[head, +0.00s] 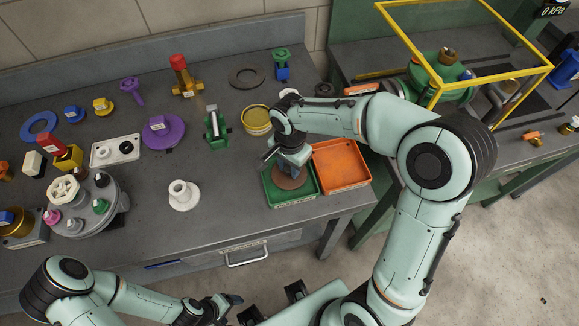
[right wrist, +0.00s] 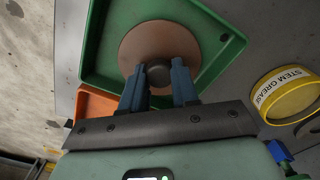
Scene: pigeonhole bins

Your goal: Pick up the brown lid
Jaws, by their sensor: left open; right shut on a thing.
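The brown lid (right wrist: 150,40) is a flat round disc with a dark knob at its middle. It is in the green tray (right wrist: 95,62), and I cannot tell whether it touches the tray floor. In the head view part of the lid (head: 287,182) shows below my right gripper (head: 292,168). My right gripper (right wrist: 160,80) points down at the lid, and its blue fingers are shut on the knob. My left gripper (head: 230,301) is open and empty, low in the head view, in front of the bench and away from the lid.
An orange tray (head: 341,165) stands right beside the green tray. A yellow stem grease tin (head: 257,119) is behind them, and a white flanged part (head: 184,195) stands to the left. Several valve parts crowd the bench further left. A yellow frame (head: 490,79) stands at the right.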

